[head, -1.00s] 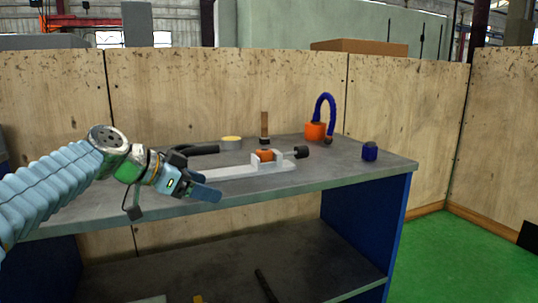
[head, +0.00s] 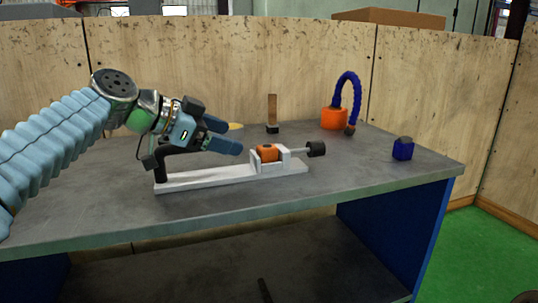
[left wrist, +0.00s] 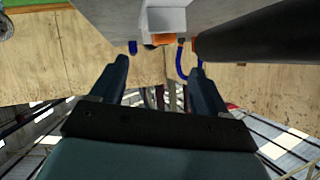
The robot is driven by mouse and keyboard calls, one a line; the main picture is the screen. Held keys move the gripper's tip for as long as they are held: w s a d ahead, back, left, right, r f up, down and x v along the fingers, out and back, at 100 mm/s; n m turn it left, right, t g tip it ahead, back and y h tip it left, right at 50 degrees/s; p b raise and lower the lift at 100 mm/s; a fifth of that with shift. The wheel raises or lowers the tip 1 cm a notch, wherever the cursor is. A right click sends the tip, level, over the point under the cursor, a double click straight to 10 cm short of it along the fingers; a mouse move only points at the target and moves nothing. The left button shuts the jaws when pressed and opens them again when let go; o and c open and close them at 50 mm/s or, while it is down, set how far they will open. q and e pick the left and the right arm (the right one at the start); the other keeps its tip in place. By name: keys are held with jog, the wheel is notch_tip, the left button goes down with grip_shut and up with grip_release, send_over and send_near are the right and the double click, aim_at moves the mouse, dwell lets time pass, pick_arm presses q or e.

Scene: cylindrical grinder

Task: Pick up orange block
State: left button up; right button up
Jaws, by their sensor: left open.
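An orange block (head: 268,152) sits in the white vise-like holder (head: 291,161) on the grey table. The holder's end and a strip of orange (left wrist: 162,38) show at the top of the left wrist view, which looks upside down. My left gripper (head: 229,138) is open and empty. In the head view its fingertips are just left of the orange block, pointing right and apart from it. Both fingers (left wrist: 159,72) show in the left wrist view with nothing between them. My right gripper is out of view.
A black curved handle (head: 181,153) rises from the white base's left end. Behind are an orange box (head: 333,118) with a blue hose and a small upright brown piece (head: 272,108). A blue block (head: 403,150) stands at right. The table's front strip is clear.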

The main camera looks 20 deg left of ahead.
aim_at(262, 148)
pick_arm(q)
jog(key=x, duration=0.5)
jog(key=shift+w+d+f, duration=0.1)
jog(key=shift+w+d, duration=0.1)
jog(key=p+x, duration=0.1)
jog(key=x, duration=0.4)
jog(key=shift+w, duration=0.25)
jog(key=shift+a, duration=0.1)
jog(key=shift+c, duration=0.2)
jog(key=c, duration=1.2)
